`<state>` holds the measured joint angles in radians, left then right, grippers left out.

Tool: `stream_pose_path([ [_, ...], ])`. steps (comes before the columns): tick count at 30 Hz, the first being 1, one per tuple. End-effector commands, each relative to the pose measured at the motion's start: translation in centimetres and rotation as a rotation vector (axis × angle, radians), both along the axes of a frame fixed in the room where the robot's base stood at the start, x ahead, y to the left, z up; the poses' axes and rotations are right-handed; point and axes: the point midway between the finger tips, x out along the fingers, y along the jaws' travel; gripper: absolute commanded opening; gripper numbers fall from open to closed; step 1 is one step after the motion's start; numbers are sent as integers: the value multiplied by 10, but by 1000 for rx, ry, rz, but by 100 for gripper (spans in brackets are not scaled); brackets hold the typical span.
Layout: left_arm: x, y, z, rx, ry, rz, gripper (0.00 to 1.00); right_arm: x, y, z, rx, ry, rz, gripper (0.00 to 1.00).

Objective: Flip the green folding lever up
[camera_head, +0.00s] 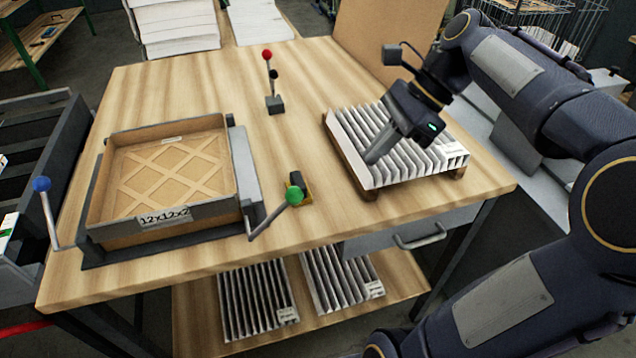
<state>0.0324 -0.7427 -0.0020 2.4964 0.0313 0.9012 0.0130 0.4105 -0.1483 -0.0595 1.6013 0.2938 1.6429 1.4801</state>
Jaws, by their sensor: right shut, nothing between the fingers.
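The green folding lever (272,215) is a grey rod with a green ball knob (294,195) at its upper right end. It slants outward from the right front corner of the box fixture (240,180) on the wooden table. The knob shows beside a small yellow and black block (304,187). My right gripper (372,157) is shut and empty, to the right of and behind the knob, over the left part of a white pleated filter (440,150). I cannot tell whether its tips touch the filter. My left gripper is not in view.
A cardboard box marked 12x12x2 (165,212) sits in the fixture. A blue-knobbed lever (45,205) stands at the fixture's left, and a red-knobbed lever (267,58) stands upright at the back. Bare tabletop lies between the green knob and the filter. More filters (258,300) lie on the lower shelf.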

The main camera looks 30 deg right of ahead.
Motion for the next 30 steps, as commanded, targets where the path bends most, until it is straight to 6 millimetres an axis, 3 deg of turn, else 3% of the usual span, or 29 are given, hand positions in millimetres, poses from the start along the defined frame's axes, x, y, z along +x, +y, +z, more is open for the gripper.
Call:
stream_pose_path([
  [13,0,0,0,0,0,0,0,1,3,-5,3,5,-6,0],
  [28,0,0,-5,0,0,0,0,17,57,-83,3,8,-1,0],
  [30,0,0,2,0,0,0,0,22,67,-74,1,2,-1,0],
])
